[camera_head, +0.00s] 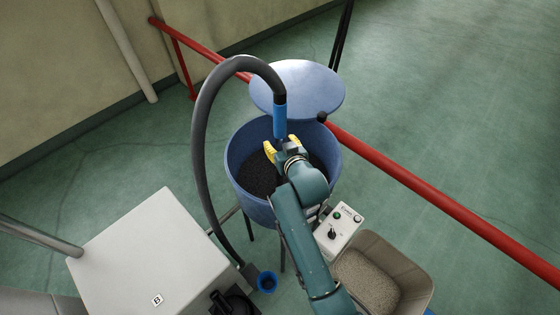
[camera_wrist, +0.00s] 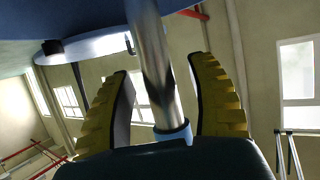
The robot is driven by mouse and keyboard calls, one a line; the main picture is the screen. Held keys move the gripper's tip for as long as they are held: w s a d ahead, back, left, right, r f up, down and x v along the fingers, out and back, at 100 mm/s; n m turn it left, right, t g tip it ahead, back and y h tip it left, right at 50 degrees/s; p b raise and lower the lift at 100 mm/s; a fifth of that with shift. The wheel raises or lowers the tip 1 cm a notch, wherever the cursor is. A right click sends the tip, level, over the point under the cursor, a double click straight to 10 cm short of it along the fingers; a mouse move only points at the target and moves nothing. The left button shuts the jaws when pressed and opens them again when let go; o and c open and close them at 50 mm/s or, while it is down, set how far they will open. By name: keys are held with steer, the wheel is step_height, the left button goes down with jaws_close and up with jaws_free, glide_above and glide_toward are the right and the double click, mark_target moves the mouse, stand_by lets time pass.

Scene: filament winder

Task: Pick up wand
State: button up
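The wand (camera_head: 280,121) has a blue upper sleeve joined to a thick dark hose. It stands roughly upright over the blue bin (camera_head: 240,183); its lower part is hidden behind my gripper in the head view. My gripper (camera_head: 281,147) is at the wand just below the blue sleeve, above the bin's dark granules. In the wrist view, the wand's shiny metal tube (camera_wrist: 155,65) runs between my gripper's (camera_wrist: 163,100) yellow, dark-padded fingers. A gap shows on both sides of the tube, so the gripper is open around it.
A round blue lid (camera_head: 298,88) is behind the bin. The dark hose (camera_head: 201,140) arches left and down. A control box (camera_head: 340,230) and a tub of pale granules (camera_head: 425,290) stand front right. A white cabinet (camera_head: 140,250) is at left; a red rail (camera_head: 430,195) runs right.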

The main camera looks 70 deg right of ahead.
jaws_close()
step_height(320, 180, up, 28)
steer(key=shift+r, duration=0.15)
stand_by(0.4)
step_height(320, 180, up, 8)
steer(key=p, duration=0.7)
steer(key=shift+p, duration=0.35)
